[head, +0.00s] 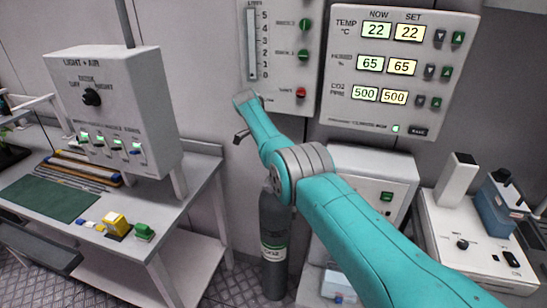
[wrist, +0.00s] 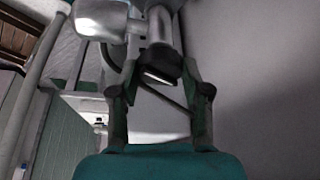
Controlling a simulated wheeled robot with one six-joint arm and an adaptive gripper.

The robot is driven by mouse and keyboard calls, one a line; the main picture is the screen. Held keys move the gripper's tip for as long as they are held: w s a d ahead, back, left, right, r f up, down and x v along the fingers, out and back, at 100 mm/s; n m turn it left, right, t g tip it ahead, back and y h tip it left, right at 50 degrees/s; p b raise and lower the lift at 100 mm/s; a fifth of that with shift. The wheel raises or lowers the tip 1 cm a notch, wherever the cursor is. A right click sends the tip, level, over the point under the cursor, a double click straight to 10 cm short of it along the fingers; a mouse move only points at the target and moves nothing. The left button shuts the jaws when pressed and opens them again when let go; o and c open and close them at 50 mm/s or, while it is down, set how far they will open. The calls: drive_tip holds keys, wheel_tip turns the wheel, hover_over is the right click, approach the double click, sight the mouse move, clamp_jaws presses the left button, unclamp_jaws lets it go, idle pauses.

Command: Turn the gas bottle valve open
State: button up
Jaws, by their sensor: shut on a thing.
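The dark grey gas bottle (head: 274,238) stands upright on the floor between the workbench and a white cabinet in the head view. Its top and valve are hidden there behind my teal arm, and so is most of my gripper. In the wrist view, my gripper (wrist: 160,75) has its two fingers on either side of a dark, round valve part (wrist: 160,62), and is shut on it. Silver metal fittings (wrist: 103,20) sit just beyond and to the left of the fingertips. The valve's turn position cannot be told.
A workbench (head: 180,215) with a light and air box (head: 120,110) stands at left. A wall panel with displays (head: 398,70) and a gauge panel (head: 283,45) hang behind. A white cabinet (head: 372,165) stands close right of the bottle, with bench equipment (head: 480,235) farther right.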

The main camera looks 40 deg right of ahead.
drive_tip(key=shift+f, duration=0.1)
drive_tip(key=o, duration=1.2)
drive_tip(key=shift+c, duration=0.2)
wheel_tip(320, 180, up, 10)
